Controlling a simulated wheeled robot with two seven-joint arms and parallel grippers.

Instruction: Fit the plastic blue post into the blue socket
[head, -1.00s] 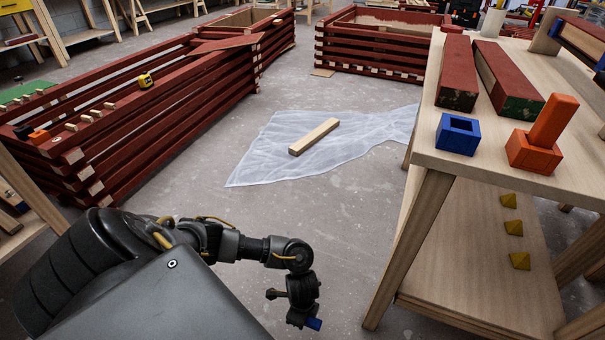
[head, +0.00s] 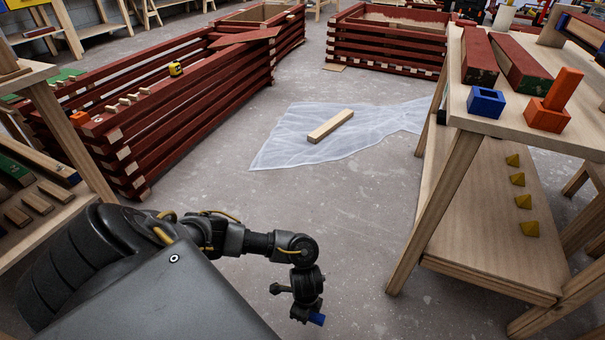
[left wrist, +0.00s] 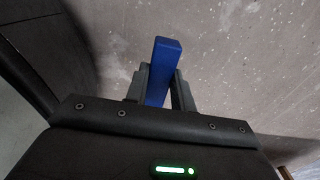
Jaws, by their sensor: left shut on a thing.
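The blue post (left wrist: 161,75) is held between the fingers of my left gripper (left wrist: 160,88), and its free end sticks out past the fingertips in the left wrist view. In the head view the left gripper (head: 306,309) hangs low over the floor, with the blue post's end (head: 317,319) showing at its tip. The blue socket (head: 486,101), a square block with an open top, stands on the wooden table at the right, well away from the gripper and higher up. The socket looks empty. My right gripper is not in view.
An orange socket (head: 545,117) with an orange post (head: 563,90) in it stands beside the blue socket. Red battens (head: 520,63) lie behind on the table (head: 555,150). Yellow pyramids (head: 517,180) sit on the lower shelf. Bare floor lies between; a plastic sheet (head: 285,145) bears a batten.

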